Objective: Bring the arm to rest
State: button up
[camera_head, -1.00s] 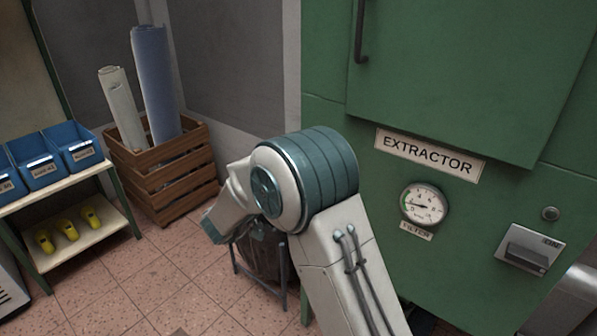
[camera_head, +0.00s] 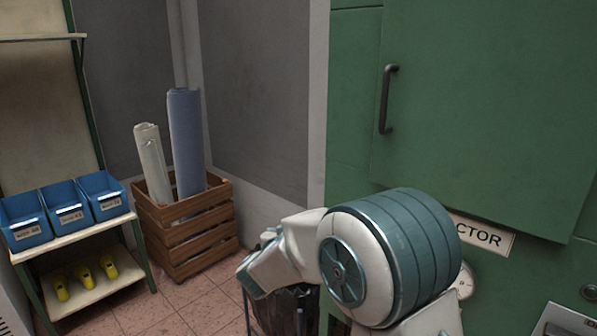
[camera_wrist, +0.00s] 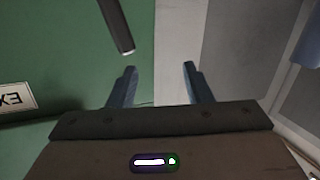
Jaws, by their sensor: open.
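My gripper (camera_wrist: 160,70) is open and empty in the wrist view, its two dark fingers apart. Behind the fingers are the green extractor cabinet (camera_wrist: 60,75) and a pale wall strip. In the head view my arm is folded in front of the green extractor cabinet (camera_head: 480,110), and its big joint covers part of the cabinet's label. My gripper's fingers cannot be made out in the head view.
The cabinet's dark handle (camera_head: 387,99) also shows in the wrist view (camera_wrist: 117,25). A wooden crate (camera_head: 190,235) holds two rolls. Left of it a shelf (camera_head: 80,238) carries blue bins (camera_head: 66,208) and yellow shoe lasts (camera_head: 85,278). Floor is open below the crate.

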jog(key=s+d+f+n+g+y, duration=0.1)
jog(key=s+d+g+y, duration=0.2)
jog(key=s, duration=1.3)
jog(key=s+d+f+n+g+y+p, duration=0.1)
jog(key=s+d+f+g+y, duration=0.1)
jog(key=s+d+g, duration=0.7)
jog(key=s+d+y, duration=0.1)
jog(key=s+d, duration=0.1)
jog(key=s, duration=0.6)
jog(key=shift+s+d+n+g+p, duration=0.15)
jog(key=shift+d+n+g+p, duration=0.15)
jog(key=shift+n, duration=0.1)
jog(key=shift+c, duration=1)
